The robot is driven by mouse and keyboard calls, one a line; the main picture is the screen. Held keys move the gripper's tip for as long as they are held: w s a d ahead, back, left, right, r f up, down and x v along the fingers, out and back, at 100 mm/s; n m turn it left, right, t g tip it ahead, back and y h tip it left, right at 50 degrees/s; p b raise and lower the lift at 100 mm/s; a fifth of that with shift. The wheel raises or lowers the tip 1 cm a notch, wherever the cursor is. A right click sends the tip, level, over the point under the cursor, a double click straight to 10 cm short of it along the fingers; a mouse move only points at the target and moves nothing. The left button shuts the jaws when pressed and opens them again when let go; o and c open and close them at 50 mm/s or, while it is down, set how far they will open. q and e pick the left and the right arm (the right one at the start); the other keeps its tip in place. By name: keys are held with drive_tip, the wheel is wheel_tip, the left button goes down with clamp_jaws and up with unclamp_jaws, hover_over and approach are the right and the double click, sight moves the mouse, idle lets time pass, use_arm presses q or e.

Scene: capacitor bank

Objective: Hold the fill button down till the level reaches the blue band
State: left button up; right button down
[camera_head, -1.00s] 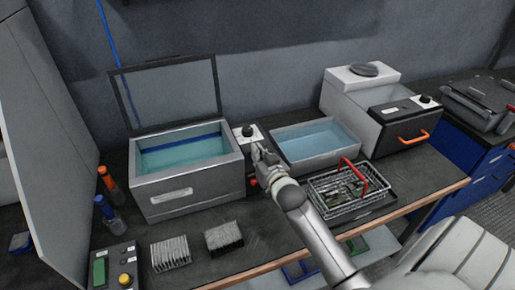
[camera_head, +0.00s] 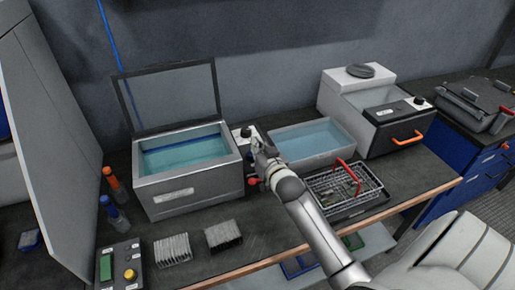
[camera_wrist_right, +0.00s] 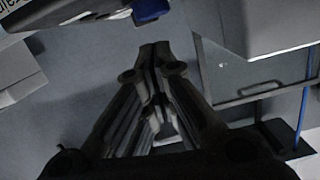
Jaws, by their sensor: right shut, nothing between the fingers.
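The open tank (camera_head: 188,188) on the bench holds teal liquid (camera_head: 190,156). A dark blue band (camera_head: 180,143) runs along its inner back wall, close to the liquid surface; I cannot tell exactly how they meet. A small panel with a black knob (camera_head: 246,132) is just right of the tank. My right gripper (camera_head: 258,138) is shut and empty beside this panel, its arm crossing from the lower right. In the right wrist view its closed fingers (camera_wrist_right: 155,60) point to a blurred area near a blue part (camera_wrist_right: 150,9). No label identifies the fill button, and contact is not clear. My left gripper is out of view.
A shallow liquid tray (camera_head: 318,144) and a wire basket with a red handle (camera_head: 345,185) stand to the right. A control box with a yellow button (camera_head: 130,275) and two dark finned blocks are at front left.

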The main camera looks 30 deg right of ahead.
drive_tip(key=shift+b+v, duration=0.6)
drive_tip(key=shift+v, duration=0.45)
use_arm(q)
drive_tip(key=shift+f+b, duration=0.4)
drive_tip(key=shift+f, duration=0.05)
use_arm(e)
drive_tip(key=v, duration=0.8)
drive_tip(key=shift+r, duration=0.15)
